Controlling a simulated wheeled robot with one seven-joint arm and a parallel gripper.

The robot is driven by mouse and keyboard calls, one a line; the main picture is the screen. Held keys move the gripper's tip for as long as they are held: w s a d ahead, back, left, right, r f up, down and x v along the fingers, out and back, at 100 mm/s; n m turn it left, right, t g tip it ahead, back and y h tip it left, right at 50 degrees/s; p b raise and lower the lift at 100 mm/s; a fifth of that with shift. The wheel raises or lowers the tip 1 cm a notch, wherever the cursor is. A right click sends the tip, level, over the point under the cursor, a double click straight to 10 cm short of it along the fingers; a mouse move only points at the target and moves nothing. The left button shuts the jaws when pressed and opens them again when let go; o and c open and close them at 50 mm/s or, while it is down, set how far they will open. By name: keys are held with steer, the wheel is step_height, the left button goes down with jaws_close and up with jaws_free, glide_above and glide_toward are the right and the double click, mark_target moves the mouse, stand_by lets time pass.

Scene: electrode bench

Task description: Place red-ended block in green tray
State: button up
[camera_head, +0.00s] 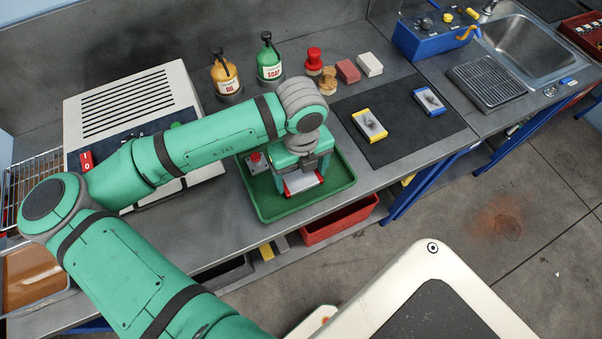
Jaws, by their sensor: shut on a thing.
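My gripper (303,170) is over the green tray (262,212) and points down. It is shut on the red-ended block (303,183), a pale block with red at its two ends. The block is within the tray's outline, near its front middle. I cannot tell whether it touches the tray floor or is held just above it. My gripper hides the block's back part, and the fingers are small and partly hidden.
A small grey box with a red knob (256,160) is in the tray's back left. A yellow-ended block (369,123) and a blue-ended block (430,101) lie on the dark mat (400,130). Bottles, including a green soap bottle (269,60), stand behind. A red bin (340,222) is below the bench edge.

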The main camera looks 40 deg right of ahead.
mark_target(302, 179)
steer(key=shift+f, duration=0.1)
steer(key=o, duration=1.9)
steer(key=shift+c, duration=0.2)
step_height(302, 179, up, 12)
steer(key=shift+s+d, duration=0.1)
steer(key=shift+d, duration=0.05)
